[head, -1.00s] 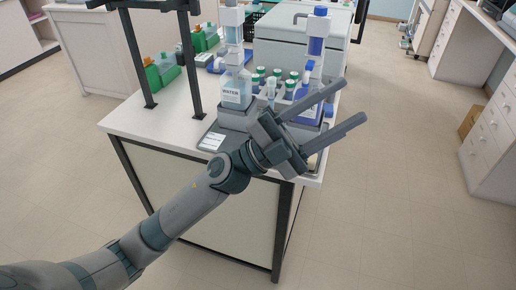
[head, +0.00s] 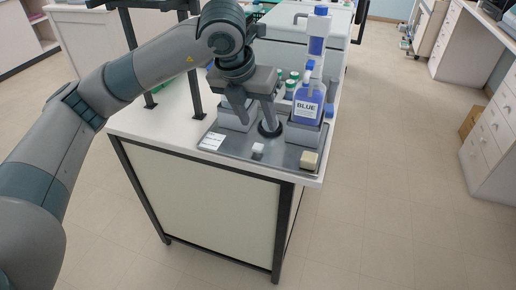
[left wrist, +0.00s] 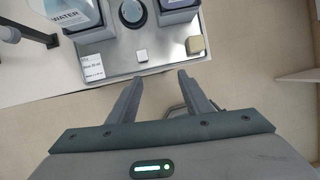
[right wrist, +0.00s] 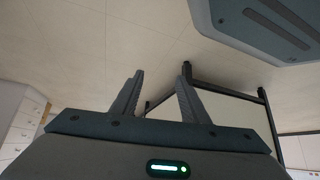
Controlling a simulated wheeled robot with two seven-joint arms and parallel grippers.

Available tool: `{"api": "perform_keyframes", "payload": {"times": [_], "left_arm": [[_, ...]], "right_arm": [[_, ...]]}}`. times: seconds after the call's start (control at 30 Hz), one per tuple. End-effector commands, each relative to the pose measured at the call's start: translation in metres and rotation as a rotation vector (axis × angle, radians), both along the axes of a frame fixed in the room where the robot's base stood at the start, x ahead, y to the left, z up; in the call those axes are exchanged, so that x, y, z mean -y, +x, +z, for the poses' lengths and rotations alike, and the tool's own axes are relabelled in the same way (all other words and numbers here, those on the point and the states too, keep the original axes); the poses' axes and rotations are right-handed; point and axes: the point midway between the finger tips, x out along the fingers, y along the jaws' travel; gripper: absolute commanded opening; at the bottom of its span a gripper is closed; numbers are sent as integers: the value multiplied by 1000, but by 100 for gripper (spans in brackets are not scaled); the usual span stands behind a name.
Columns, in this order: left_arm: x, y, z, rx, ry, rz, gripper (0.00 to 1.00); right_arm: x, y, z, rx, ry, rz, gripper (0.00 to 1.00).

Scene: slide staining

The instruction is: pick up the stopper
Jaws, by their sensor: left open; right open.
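Which of these, if either, is the stopper I cannot tell.
A BLUE-labelled bottle (head: 307,103) stands at the tray's right on a grey block. A WATER-labelled bottle (left wrist: 72,12) stands at its left. A dark round piece (left wrist: 132,12) sits between them. Green-capped vials (head: 290,80) are behind. Black posts (head: 193,85) rise at the left.

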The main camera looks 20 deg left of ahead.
Motion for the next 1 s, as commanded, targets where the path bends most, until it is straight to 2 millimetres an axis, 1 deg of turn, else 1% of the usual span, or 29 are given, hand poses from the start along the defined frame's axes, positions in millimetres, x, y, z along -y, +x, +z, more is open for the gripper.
{"api": "perform_keyframes", "payload": {"times": [0.03,0.1,0.17,0.57,0.67,0.83,1.0], "left_arm": [[-13,5,7,18,37,36,45],[-24,8,12,33,70,70,45],[-29,9,14,39,84,83,45],[-30,10,13,38,87,86,45],[-30,13,8,37,86,87,45],[-29,20,-12,34,88,87,45],[-29,31,-40,33,87,87,45]], "right_arm": [[-1,-1,-2,3,1,1,41],[-1,-2,-4,8,3,2,41],[-1,-2,-4,9,3,2,41],[-1,-3,-4,8,3,2,41],[0,-5,-4,4,2,2,41],[2,-13,-5,-10,-3,4,41],[15,-43,-20,-94,-30,3,41]]}}
